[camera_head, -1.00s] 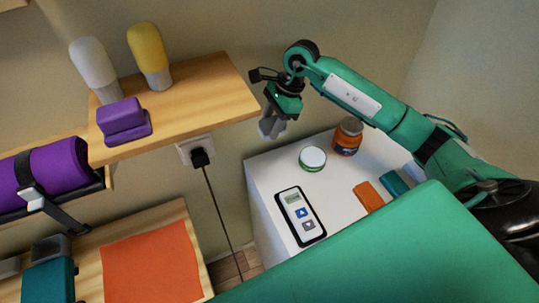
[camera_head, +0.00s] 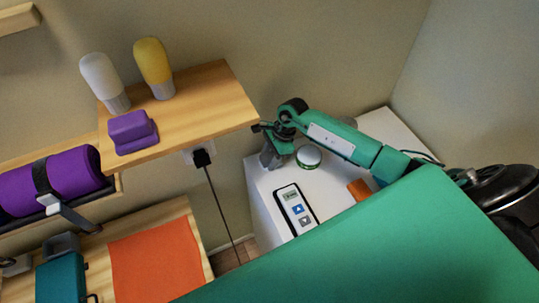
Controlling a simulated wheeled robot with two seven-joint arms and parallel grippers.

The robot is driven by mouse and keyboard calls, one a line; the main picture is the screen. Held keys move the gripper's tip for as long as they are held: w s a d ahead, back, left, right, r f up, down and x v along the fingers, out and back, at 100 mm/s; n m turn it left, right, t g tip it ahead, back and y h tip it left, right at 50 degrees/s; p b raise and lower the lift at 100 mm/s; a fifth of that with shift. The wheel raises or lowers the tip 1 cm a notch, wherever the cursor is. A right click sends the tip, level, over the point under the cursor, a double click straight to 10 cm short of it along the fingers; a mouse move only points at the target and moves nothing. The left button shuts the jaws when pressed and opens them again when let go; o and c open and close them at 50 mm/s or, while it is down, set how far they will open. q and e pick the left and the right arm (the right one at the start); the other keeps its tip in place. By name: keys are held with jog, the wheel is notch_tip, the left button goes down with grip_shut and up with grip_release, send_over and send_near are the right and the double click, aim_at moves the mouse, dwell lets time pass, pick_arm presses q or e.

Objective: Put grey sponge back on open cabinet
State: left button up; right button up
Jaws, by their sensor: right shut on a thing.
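My right gripper (camera_head: 269,146) is at the left end of the white cabinet top (camera_head: 262,180), just right of the wooden shelf's corner. It is shut on a small grey thing (camera_head: 269,156), which looks like the grey sponge and is partly hidden by the gripper. I cannot tell whether the grey thing touches the white top. A round tub with a white lid (camera_head: 308,156) stands close to its right. My left gripper is not in view.
A wooden shelf (camera_head: 205,105) holds a purple block (camera_head: 132,132), a white bottle (camera_head: 103,80) and a yellow one (camera_head: 153,65). A black-framed device (camera_head: 296,209) and an orange block (camera_head: 359,189) lie on the white top. A large green surface covers the lower right.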

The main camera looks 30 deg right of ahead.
jog(key=shift+f, duration=0.15)
jog(key=o, duration=0.9)
